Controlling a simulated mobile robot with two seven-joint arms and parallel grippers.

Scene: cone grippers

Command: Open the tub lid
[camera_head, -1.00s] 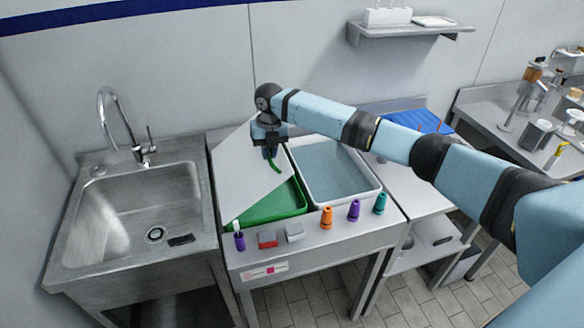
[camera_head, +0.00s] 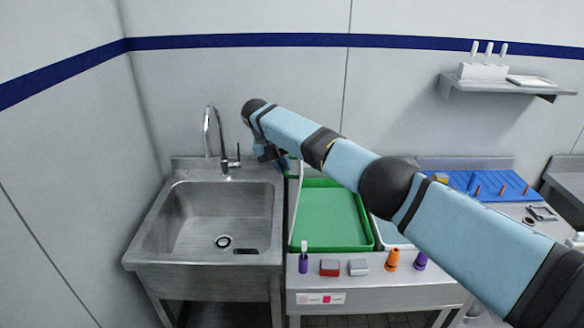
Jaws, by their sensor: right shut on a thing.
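The green tub (camera_head: 332,218) stands on the steel counter right of the sink, and its inside is largely in view. Its white lid (camera_head: 296,205) stands up on the tub's left side, seen almost edge-on as a thin pale strip. My right gripper (camera_head: 280,160) is at the lid's upper end, shut on the lid, at its green handle as far as I can see; the fingertips are partly hidden. My left gripper is not in view.
The sink (camera_head: 215,215) with its tap (camera_head: 210,135) is close on the left. A second, pale tub (camera_head: 390,235) is mostly behind my right arm. Purple (camera_head: 303,262) and orange (camera_head: 392,260) cones and small blocks line the counter's front. A blue board (camera_head: 480,184) lies at right.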

